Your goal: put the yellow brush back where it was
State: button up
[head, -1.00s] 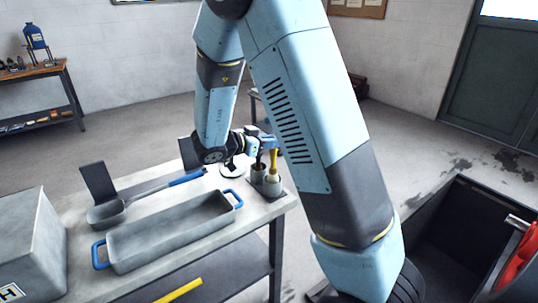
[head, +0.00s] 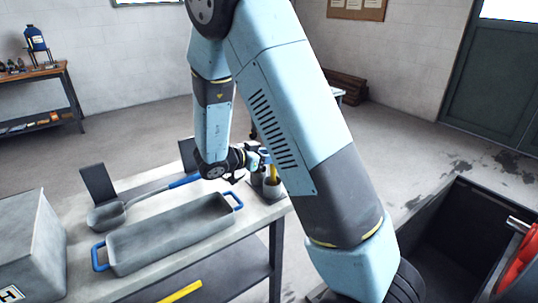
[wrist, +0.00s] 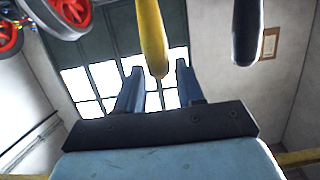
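The yellow brush (head: 274,173) stands roughly upright in a grey cup (head: 272,188) at the right end of the bench. My gripper (head: 266,157) is at the top of its handle. In the wrist view, the yellow handle (wrist: 153,36) shows between the two blue fingers of my gripper (wrist: 159,72), its rounded end near the fingertips. The fingers are apart, with a visible gap on each side of the handle. The brush's lower end is hidden in the cup. A dark handle (wrist: 247,30) stands to the right in the wrist view.
A long grey tray (head: 165,238) with blue handles and a blue-handled ladle (head: 108,214) lie on the bench (head: 240,237) left of the cup. A grey box (head: 30,245) stands at the near left. A dark open bin (head: 440,240) is at right.

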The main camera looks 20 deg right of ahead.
jog(key=shift+o, duration=0.9)
jog(key=shift+r, duration=0.15)
